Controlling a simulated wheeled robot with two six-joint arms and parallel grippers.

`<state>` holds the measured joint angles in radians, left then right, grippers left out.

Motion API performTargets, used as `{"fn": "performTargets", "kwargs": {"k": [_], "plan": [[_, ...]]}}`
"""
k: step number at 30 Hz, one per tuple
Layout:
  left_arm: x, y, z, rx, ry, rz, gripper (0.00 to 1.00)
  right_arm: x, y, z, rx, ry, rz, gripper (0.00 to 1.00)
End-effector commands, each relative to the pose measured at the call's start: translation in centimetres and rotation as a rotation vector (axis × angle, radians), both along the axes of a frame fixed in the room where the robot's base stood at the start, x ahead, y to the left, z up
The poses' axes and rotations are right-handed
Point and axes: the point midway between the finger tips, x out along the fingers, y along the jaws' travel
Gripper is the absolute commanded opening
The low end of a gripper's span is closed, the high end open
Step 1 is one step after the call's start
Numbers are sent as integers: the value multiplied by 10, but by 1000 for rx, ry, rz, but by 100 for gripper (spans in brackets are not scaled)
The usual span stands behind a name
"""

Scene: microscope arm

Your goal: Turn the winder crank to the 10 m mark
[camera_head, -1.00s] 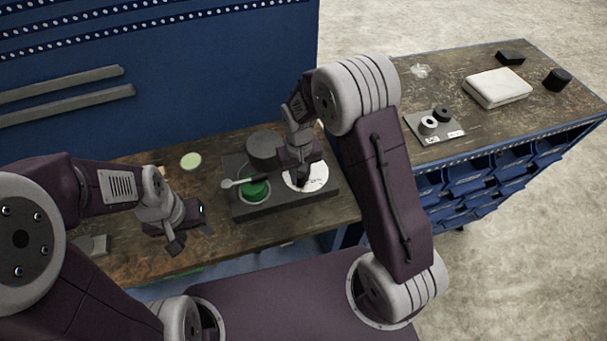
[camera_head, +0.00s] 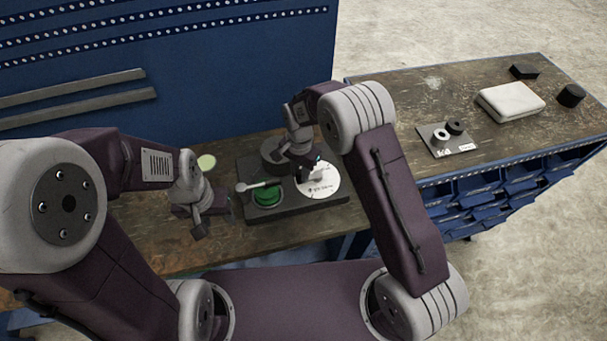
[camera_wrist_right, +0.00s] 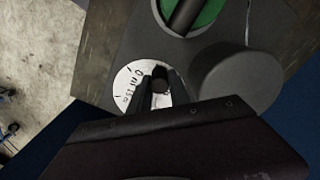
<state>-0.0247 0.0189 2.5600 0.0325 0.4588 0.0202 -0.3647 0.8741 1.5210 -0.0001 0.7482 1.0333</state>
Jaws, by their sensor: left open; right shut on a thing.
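The winder has a dark base plate (camera_head: 290,214) on the workbench, with a white marked dial (camera_head: 322,187) on its right side. The dial also shows in the right wrist view (camera_wrist_right: 128,78); its print is too small to read surely. My right gripper (camera_head: 306,172) is shut at the dial. In the right wrist view its fingers (camera_wrist_right: 154,90) close around a small dark upright knob (camera_wrist_right: 160,72), seemingly the crank handle. The crank's arm is mostly hidden by the fingers. My left gripper (camera_head: 205,222) is open and empty, left of the base plate.
Beside the dial is a green round part (camera_head: 267,196) with a grey ball-ended lever (camera_head: 258,185); behind it stands a dark cylinder (camera_head: 272,152). A pale green disc (camera_head: 206,162) lies at the back left. The right bench holds a small plate (camera_head: 447,141) and a white box (camera_head: 511,101).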

Motion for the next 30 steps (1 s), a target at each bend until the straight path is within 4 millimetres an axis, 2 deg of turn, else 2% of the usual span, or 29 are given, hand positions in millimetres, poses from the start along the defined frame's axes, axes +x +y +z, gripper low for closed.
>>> {"fn": "performTargets", "kwargs": {"k": [6,15,30], "plan": [[0,0,3,0,0,0,47,12,3,3,3,-7,-158,0],[0,0,4,0,0,0,47,20,3,3,3,-8,-300,0],[0,0,4,0,0,0,47,24,3,3,4,-9,-349,0]]}}
